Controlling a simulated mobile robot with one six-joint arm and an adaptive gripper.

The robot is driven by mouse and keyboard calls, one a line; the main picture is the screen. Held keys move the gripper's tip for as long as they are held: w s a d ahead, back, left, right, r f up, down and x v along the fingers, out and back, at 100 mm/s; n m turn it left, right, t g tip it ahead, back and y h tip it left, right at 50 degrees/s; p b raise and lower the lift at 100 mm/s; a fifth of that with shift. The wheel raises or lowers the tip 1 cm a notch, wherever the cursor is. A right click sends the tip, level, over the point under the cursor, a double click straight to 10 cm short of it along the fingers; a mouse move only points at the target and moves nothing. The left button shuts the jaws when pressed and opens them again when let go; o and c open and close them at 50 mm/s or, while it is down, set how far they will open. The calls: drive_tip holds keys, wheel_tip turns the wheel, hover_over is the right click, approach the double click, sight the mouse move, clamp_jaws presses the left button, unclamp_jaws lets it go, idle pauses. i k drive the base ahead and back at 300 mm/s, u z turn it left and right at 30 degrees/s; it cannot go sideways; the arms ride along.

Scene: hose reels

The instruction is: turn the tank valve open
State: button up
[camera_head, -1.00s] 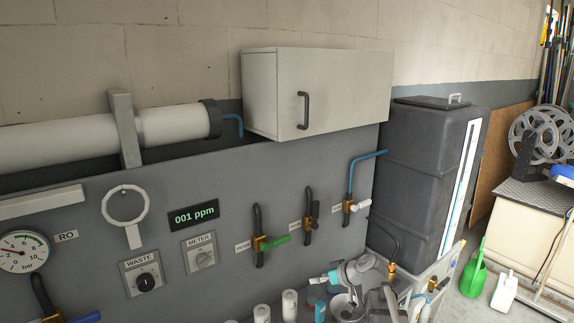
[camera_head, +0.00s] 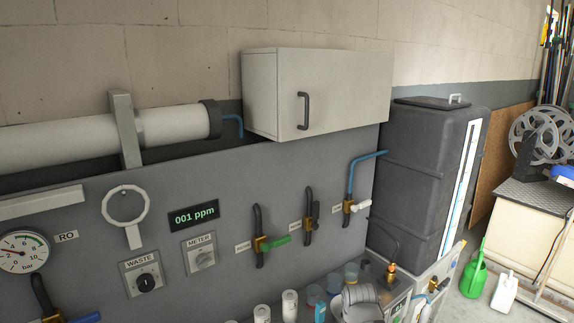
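The valve with a white handle (camera_head: 362,207) is on the right of the grey panel. Its brass body (camera_head: 348,207) joins a blue pipe that bends right to the dark grey tank (camera_head: 422,185). The white handle points right, about level, across the pipe's vertical run. The label beside it is too small to read, so I take it as the tank valve from its pipe. My gripper cannot be made out; only a rounded grey part of my arm shows at the bottom, below the valve and apart from it.
A valve with a green handle (camera_head: 276,241) and one with a black handle (camera_head: 315,210) sit to the left. A wall cabinet (camera_head: 340,95) hangs above. Bottles (camera_head: 290,304) and cups stand below. The panel front around the white handle is clear.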

sight(368, 202)
drive_tip(key=k, duration=1.35)
drive_tip(key=z, duration=0.65)
drive_tip(key=i, duration=1.85)
drive_tip(key=u, duration=0.65)
